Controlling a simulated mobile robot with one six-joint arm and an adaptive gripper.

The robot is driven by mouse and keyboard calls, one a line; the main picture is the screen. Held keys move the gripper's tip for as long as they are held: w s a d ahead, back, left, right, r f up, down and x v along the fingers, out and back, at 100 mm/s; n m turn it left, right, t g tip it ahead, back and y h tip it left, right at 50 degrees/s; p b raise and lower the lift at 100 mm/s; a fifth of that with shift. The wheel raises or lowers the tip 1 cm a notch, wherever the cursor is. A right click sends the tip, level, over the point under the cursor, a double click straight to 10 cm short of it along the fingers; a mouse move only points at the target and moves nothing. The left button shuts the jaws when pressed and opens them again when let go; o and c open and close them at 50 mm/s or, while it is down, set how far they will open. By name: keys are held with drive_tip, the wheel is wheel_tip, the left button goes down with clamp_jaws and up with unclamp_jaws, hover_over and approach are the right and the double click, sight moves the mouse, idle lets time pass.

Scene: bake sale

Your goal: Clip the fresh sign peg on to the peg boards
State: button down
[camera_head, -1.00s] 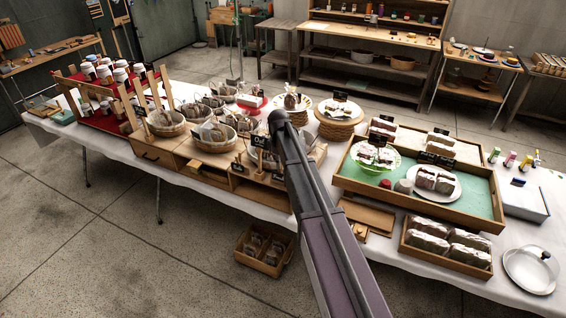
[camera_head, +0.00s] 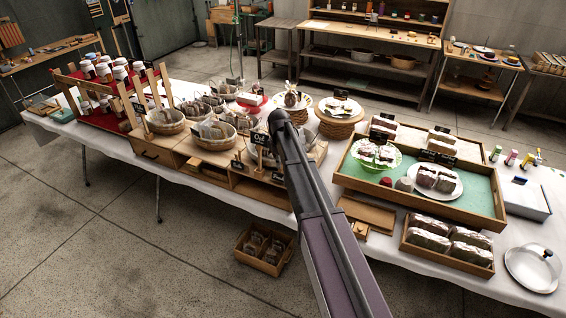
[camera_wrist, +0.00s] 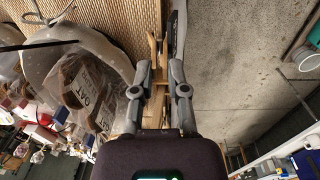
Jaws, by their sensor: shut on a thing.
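My gripper (camera_wrist: 158,74) shows in the wrist view, its two fingers closed in on a slim wooden peg (camera_wrist: 152,46) between the tips. In the head view my arm hides the fingertips. A small black sign lettered "Oat" (camera_head: 262,139) shows just left of the end of my arm; I cannot tell whether it is fixed to the held peg. Wooden posts (camera_head: 126,106) stand at the front of the display on the left. Which parts are the peg boards is not clear.
A clear bag labelled "OAT" (camera_wrist: 92,98) lies close left of the fingers. Several baskets of bags (camera_head: 213,135) crowd the wooden display. A green-lined tray (camera_head: 470,196) with cakes stands right of my arm. A wooden crate (camera_head: 250,262) sits on the floor.

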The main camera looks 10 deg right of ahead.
drive_tip(key=shift+f+b, duration=0.5)
drive_tip(key=shift+f, duration=0.05)
idle(0.6)
drive_tip(key=c, duration=1.1)
unclamp_jaws()
drive_tip(key=o, duration=0.4)
idle(0.6)
drive_tip(key=o, duration=0.6)
drive_tip(key=shift+c, duration=0.2)
drive_tip(key=shift+r, duration=0.1)
wheel_tip(320, 180, up, 7)
drive_tip(key=p, duration=0.7)
idle(0.7)
